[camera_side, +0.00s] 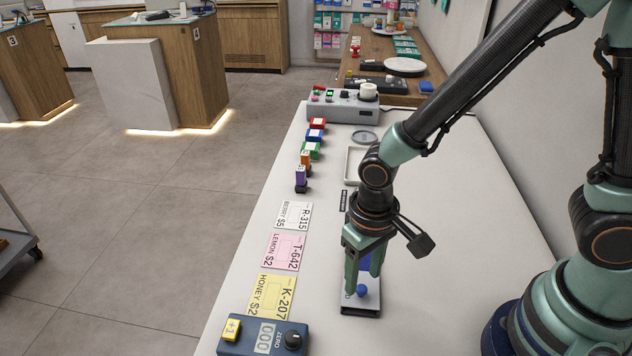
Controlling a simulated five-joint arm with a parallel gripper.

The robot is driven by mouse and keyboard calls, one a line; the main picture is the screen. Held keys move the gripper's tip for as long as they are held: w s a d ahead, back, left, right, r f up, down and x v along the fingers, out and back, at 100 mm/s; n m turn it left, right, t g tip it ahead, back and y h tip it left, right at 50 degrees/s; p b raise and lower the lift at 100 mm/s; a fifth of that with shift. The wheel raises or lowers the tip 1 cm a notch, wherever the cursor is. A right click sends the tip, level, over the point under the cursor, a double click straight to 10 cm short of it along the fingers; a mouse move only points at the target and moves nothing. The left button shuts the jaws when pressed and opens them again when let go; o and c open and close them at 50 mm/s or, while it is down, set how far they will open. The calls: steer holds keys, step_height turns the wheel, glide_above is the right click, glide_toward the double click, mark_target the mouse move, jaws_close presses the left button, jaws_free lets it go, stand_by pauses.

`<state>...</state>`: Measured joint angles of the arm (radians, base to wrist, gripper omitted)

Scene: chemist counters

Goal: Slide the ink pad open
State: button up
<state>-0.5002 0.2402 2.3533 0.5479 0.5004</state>
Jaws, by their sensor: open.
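The ink pad (362,303) lies on the white counter in the lower middle of the side view. It has a pale top, a dark base and a round blue knob (362,290). My gripper (362,281) points down over it, with its green fingers apart on either side of the knob. I cannot tell whether the fingers touch it. A blue patch (365,263) shows between the fingers behind the knob; the fingers partly hide it, and I cannot tell how far the lid is open.
Yellow (272,296), pink (284,251) and white (294,216) cards lie left of the ink pad. A blue counter box (262,338) stands at the front. Several coloured stamps (311,150) line the left edge. The counter (450,230) is clear at right.

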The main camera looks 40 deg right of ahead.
mark_target(362, 287)
step_height(362, 287, up, 10)
stand_by(0.4)
steer(key=w+d+r+t, duration=0.1)
steer(key=d+r+t, duration=0.1)
steer(key=d+r, duration=0.3)
steer(key=w+d+r+t, duration=0.1)
steer(key=d+r+t, duration=0.2)
steer(key=d, duration=0.6)
step_height(362, 287, up, 2)
steer(key=shift+d+r+t, duration=0.1)
steer(key=shift+d+t, duration=0.2)
